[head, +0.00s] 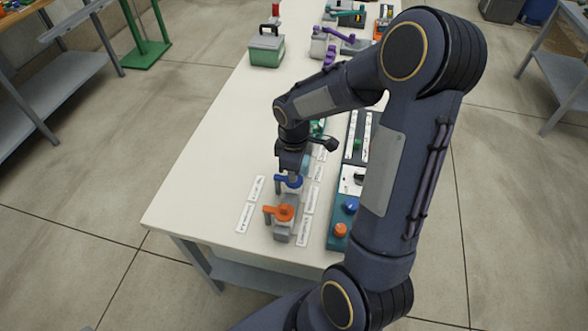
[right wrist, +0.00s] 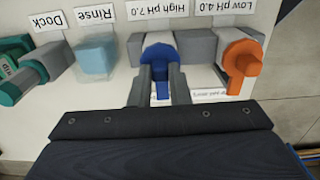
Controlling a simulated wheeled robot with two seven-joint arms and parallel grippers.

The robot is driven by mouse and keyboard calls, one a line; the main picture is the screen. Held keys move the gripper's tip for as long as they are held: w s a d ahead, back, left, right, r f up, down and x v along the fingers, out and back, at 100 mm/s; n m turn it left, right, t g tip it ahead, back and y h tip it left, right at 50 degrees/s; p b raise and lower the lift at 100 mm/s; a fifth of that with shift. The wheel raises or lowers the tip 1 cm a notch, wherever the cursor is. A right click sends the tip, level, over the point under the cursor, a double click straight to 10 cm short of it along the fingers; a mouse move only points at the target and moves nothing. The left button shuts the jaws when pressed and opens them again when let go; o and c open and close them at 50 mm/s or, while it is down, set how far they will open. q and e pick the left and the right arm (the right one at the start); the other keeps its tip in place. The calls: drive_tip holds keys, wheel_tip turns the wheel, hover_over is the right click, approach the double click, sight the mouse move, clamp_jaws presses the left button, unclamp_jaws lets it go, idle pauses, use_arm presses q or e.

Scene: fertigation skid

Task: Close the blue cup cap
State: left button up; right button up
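The blue cup cap (head: 289,181) is a round blue piece with a bar handle, on a grey cup (right wrist: 198,47) by the "High pH 7.0" label. In the right wrist view the cap (right wrist: 160,56) is just ahead of my right gripper (right wrist: 160,82), and its handle lies between the two fingers. Whether both fingers press on the handle I cannot tell. In the head view my right gripper (head: 291,174) points down at the cap and partly hides it. Whether the cap is open or closed is unclear. My left gripper is out of view.
An orange-capped cup (head: 284,213) stands close beside, by the "Low pH 4.0" label. The Rinse cup (right wrist: 94,55) and teal Dock part (right wrist: 28,75) are on the other side. A panel with knobs (head: 350,205) lies to the right. The table's left side (head: 205,185) is clear.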

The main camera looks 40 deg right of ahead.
drive_tip(key=o, duration=0.4)
drive_tip(key=shift+o, duration=0.2)
wheel_tip(320, 180, up, 8)
drive_tip(key=shift+f, duration=0.1)
idle(0.6)
